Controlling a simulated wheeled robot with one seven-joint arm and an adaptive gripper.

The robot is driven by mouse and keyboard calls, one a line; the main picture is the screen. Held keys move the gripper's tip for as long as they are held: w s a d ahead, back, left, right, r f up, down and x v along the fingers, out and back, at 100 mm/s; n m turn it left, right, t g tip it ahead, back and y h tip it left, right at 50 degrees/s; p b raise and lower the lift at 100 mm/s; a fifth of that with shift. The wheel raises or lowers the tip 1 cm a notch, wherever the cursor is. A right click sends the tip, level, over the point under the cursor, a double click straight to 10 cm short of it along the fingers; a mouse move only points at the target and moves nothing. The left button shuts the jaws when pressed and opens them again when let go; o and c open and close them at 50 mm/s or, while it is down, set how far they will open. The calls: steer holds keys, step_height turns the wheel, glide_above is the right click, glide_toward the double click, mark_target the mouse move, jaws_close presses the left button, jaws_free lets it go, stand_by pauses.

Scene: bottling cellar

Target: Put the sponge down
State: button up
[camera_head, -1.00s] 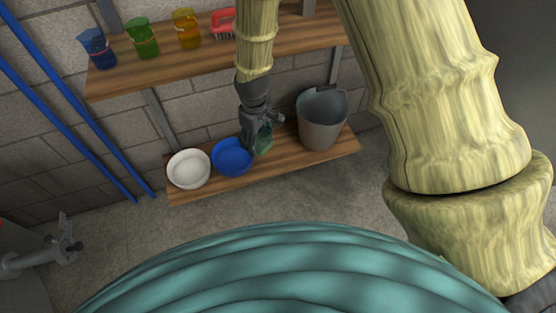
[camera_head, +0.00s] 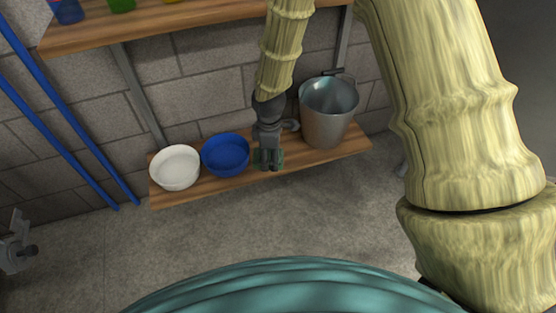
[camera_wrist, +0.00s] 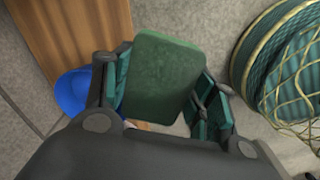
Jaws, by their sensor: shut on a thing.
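My gripper (camera_head: 268,159) is shut on a green sponge (camera_wrist: 160,75), whose broad face shows between the teal finger pads in the wrist view. In the head view the sponge (camera_head: 279,159) is mostly hidden behind the fingers. My gripper is at the front part of the lower wooden shelf (camera_head: 205,186), between a blue bowl and a grey bucket. I cannot tell whether the sponge touches the shelf.
The blue bowl (camera_head: 225,155) is close left of my gripper, with a white bowl (camera_head: 175,168) beyond it. The metal bucket (camera_head: 327,112) stands close to the right. An upper shelf (camera_head: 180,30) carries coloured cups. Blue pipes (camera_head: 75,140) run along the wall.

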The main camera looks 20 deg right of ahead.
step_height(320, 180, down, 11)
steer(key=d+n+b, duration=0.3)
steer(key=n+b, duration=0.1)
steer(key=b, duration=0.6)
steer(key=w+d+b, duration=0.1)
steer(key=w+b, duration=0.1)
steer(key=w, duration=0.3)
steer(key=w+d+f+b, duration=0.1)
steer(key=w+d+b, duration=0.1)
steer(key=w, duration=0.3)
steer(key=w+d+b, duration=0.1)
steer(key=w+b, duration=0.1)
steer(key=w, duration=0.3)
steer(key=shift+d+f, duration=0.2)
steer(key=shift+f, duration=0.05)
steer(key=shift+w+d, duration=0.15)
steer(key=shift+w, duration=0.35)
steer(key=shift+f+b, duration=1.45)
steer(key=shift+f, duration=0.25)
steer(key=shift+r, duration=0.1)
steer(key=o, duration=1)
